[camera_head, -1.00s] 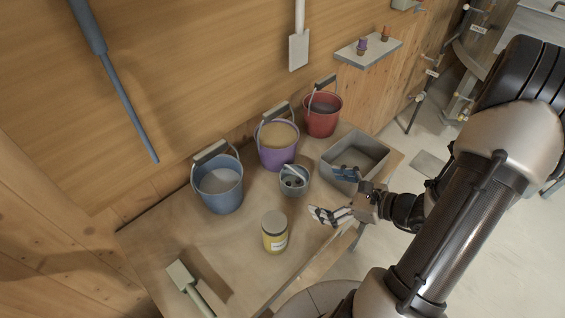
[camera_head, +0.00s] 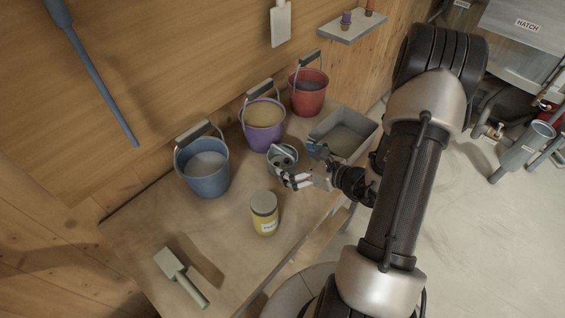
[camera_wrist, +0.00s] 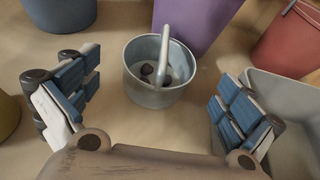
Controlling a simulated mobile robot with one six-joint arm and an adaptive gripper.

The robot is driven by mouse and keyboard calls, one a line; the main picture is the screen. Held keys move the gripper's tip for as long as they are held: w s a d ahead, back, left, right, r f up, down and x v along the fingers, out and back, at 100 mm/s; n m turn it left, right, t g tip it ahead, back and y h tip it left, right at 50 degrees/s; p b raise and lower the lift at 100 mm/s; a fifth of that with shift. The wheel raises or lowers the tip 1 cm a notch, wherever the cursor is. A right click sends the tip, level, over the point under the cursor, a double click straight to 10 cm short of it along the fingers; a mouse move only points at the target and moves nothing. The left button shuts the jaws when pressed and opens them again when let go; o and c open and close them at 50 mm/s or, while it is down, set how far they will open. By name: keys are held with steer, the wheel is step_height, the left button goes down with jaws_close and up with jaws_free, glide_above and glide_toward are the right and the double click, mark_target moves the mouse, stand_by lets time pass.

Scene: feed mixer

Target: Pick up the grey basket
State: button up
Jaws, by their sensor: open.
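The grey basket (camera_head: 281,157) is a small round metal pail with a raised handle, standing on the table. In the wrist view the basket (camera_wrist: 151,92) sits upright between and beyond my fingers, with a few dark round things inside. My gripper (camera_head: 300,166) is open, just to the right of the basket in the head view. In the wrist view my gripper's fingers (camera_wrist: 150,108) are spread wide on either side, apart from the basket. In the head view a finger hides part of the basket's lower side.
A blue bucket (camera_head: 204,175), a purple bucket (camera_head: 264,137) and a red bucket (camera_head: 308,101) stand behind along the wall. A grey rectangular bin (camera_head: 355,151) is close on the right. A yellow jar (camera_head: 264,222) stands in front.

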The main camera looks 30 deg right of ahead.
mark_target(273, 153)
steer(key=b+x, duration=0.1)
steer(key=x, duration=0.4)
steer(key=shift+w+a+f, duration=0.1)
steer(key=shift+w+f, duration=0.05)
steer(key=shift+w, duration=0.1)
steer(key=c, duration=1.5)
